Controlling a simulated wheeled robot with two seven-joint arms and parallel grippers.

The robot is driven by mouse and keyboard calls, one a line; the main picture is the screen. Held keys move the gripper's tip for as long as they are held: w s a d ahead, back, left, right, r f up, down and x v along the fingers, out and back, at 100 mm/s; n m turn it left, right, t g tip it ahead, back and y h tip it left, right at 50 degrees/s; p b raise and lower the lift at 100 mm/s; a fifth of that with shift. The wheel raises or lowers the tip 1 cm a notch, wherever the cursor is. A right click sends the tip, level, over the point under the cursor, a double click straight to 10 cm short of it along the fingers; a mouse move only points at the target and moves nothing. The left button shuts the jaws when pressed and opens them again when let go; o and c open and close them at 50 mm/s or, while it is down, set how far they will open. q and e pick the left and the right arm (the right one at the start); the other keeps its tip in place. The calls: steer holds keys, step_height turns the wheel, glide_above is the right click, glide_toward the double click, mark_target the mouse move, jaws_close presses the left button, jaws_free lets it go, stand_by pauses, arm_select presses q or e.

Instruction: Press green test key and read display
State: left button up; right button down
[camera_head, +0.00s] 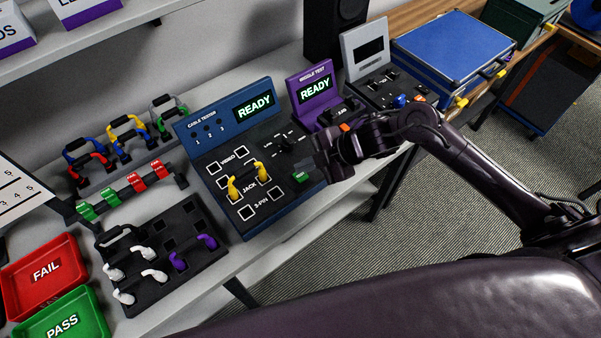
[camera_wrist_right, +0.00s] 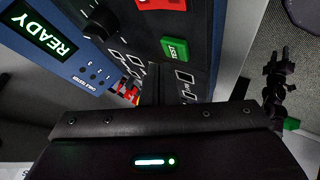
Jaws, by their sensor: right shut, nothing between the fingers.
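The blue and black cable tester (camera_head: 228,150) stands on the bench, its display (camera_head: 254,106) lit with READY. The display also shows in the right wrist view (camera_wrist_right: 55,45). The green TEST key (camera_head: 300,177) is at the tester's front right; in the right wrist view the key (camera_wrist_right: 174,49) is fully visible. My right gripper (camera_head: 317,164) is shut and empty, its fingertips above the panel close to the key. In the right wrist view the fingers (camera_wrist_right: 154,85) appear beside the key, not over it. A yellow cable (camera_head: 247,180) bridges the JACK sockets. My left gripper is not seen.
A purple tester (camera_head: 313,86) reading READY and a grey tester (camera_head: 364,50) stand to the right, near a blue case (camera_head: 453,45). A black cable tray (camera_head: 137,298), red FAIL tray (camera_head: 77,259) and green PASS tray (camera_head: 94,315) lie left. A red key (camera_wrist_right: 165,4) is near the green one.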

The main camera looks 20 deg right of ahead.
mark_target(306, 175)
steer(key=shift+f, duration=0.1)
stand_by(0.6)
steer(key=shift+f, duration=0.35)
steer(key=shift+f+b, duration=0.4)
steer(key=shift+b, duration=0.1)
stand_by(0.4)
steer(key=shift+r, duration=0.1)
steer(key=shift+r+p, duration=0.75)
steer(key=shift+p, duration=0.05)
step_height(306, 175, up, 5)
steer(key=p, duration=0.4)
steer(key=shift+p, duration=0.3)
stand_by(0.5)
